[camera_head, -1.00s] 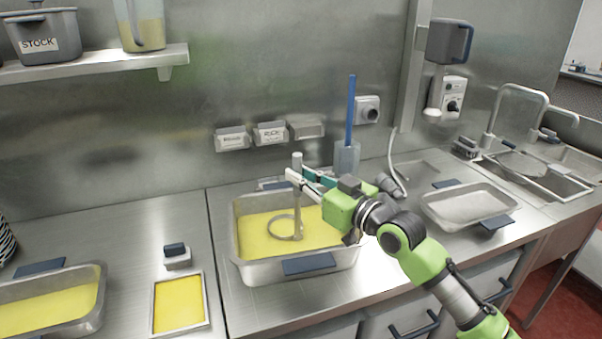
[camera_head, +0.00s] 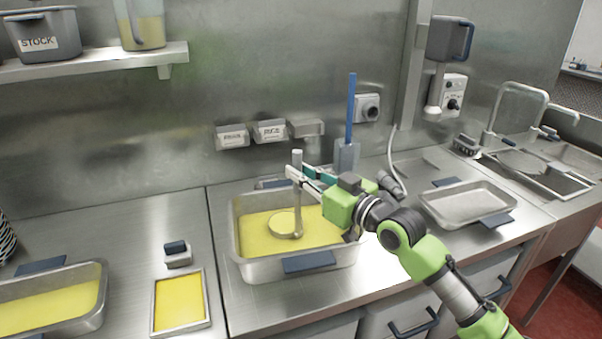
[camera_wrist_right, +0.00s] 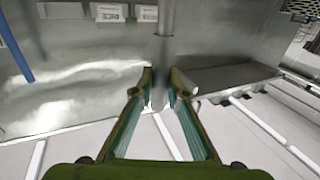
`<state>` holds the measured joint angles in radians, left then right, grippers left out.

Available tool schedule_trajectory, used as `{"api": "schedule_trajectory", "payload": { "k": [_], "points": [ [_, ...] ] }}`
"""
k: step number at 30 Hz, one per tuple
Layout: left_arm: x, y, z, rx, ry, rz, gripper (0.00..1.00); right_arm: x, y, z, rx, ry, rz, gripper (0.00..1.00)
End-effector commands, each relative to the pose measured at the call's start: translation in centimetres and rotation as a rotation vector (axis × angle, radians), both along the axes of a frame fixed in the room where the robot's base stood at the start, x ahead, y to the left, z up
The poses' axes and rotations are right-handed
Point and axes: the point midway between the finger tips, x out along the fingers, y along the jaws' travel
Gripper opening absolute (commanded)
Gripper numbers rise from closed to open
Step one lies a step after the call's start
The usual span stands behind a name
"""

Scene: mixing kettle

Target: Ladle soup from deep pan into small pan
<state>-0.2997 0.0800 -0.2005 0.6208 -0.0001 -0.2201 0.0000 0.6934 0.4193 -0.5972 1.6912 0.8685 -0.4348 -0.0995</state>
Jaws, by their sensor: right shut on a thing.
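The deep pan (camera_head: 249,271) stands on the counter at the centre and holds yellow soup (camera_head: 256,239). My right gripper (camera_head: 297,173) is shut on the upright handle of the ladle (camera_head: 297,206), above the pan. The ladle's round bowl sits at the soup's surface and looks full of yellow. In the right wrist view the fingers close around the grey handle (camera_wrist_right: 165,45). Another pan with yellow soup (camera_head: 92,319) is at the lower left. A shallow empty pan (camera_head: 466,205) stands to the right. I cannot tell which is the small pan. My left gripper is not in view.
A small tray of yellow (camera_head: 180,302) and a grey block with a dark top (camera_head: 177,254) lie left of the deep pan. A blue-handled spatula (camera_head: 350,115) stands behind the gripper. Sinks and taps are at the far right.

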Motion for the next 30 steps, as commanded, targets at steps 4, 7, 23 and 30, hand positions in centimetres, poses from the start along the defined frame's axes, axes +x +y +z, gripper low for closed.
{"api": "schedule_trajectory", "payload": {
  "k": [4,7,23,30],
  "points": [
    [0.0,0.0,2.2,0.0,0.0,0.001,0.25,0.0,0.0,2.9,0.004,-0.007,0.0,0.0],
    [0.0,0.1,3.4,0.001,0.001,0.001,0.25,0.0,0.0,4.3,0.003,-0.007,0.0,0.0],
    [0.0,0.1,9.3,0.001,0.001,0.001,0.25,-0.1,0.0,11.6,0.003,-0.008,0.0,0.0],
    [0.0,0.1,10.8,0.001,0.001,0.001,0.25,-0.1,0.0,13.4,0.002,-0.006,0.0,0.0]
  ]
}}
